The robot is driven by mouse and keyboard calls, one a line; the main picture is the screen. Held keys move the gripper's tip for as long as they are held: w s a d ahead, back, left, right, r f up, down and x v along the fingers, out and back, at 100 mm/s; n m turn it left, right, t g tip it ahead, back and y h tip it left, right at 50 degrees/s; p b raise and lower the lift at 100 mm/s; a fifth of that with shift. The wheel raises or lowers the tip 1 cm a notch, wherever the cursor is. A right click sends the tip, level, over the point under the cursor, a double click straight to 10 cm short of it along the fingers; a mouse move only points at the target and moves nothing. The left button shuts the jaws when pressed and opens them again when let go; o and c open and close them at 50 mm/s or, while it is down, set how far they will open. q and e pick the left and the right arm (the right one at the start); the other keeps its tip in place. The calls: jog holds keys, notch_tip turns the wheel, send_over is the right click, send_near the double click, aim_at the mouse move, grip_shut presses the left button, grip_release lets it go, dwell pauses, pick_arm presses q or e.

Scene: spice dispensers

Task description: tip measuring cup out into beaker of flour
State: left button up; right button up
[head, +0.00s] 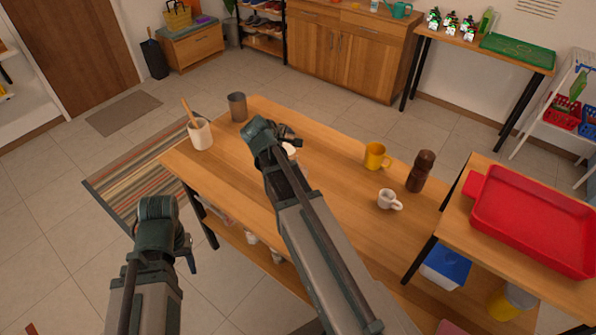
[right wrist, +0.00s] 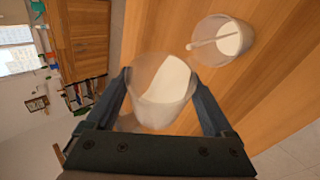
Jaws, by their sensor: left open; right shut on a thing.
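My right gripper (right wrist: 160,84) is shut on a see-through cup, seemingly the measuring cup (right wrist: 162,110), with white contents inside. It is above the table in the right wrist view, and I cannot tell its exact tilt. In the head view my right gripper (head: 288,140) mostly hides the cup; only a bit of white shows. A pale pot with white inside and a stick in it (right wrist: 222,42) stands apart, beyond the cup; it looks like the white pot with a wooden spoon (head: 200,134). I cannot tell if it is the beaker. My left gripper (head: 189,258) is open and empty, off the table's left side.
A grey tumbler (head: 238,107) stands at the table's far left end. A yellow mug (head: 375,156), a brown mill (head: 421,172) and a small white cup (head: 387,199) stand on the right half. A red tray (head: 530,218) is on the side table. The table (head: 335,180) is clear mid-way.

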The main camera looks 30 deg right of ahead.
pick_arm(q)
jog(key=shift+s+d+f, duration=0.15)
jog(key=shift+s+d, duration=0.1)
jog(key=shift+d, duration=0.3)
pick_arm(e)
jog(key=shift+s+d+r+m+t, duration=0.2)
jog(key=shift+s+m+t, duration=0.1)
jog(key=shift+s+t, duration=0.35)
dwell(0.3)
pick_arm(q)
jog(key=shift+s+d+f+b, duration=0.15)
jog(key=shift+d+f+b, duration=0.1)
jog(key=shift+f+b, duration=0.35)
jog(key=shift+s+d+f+b, duration=0.1)
jog(key=shift+d+f+b, duration=0.1)
jog(key=shift+f+b, duration=0.4)
pick_arm(e)
jog(key=shift+s+d+f+m+t+y, duration=0.1)
jog(key=shift+f+m+t+y, duration=0.25)
jog(key=shift+f+t, duration=0.3)
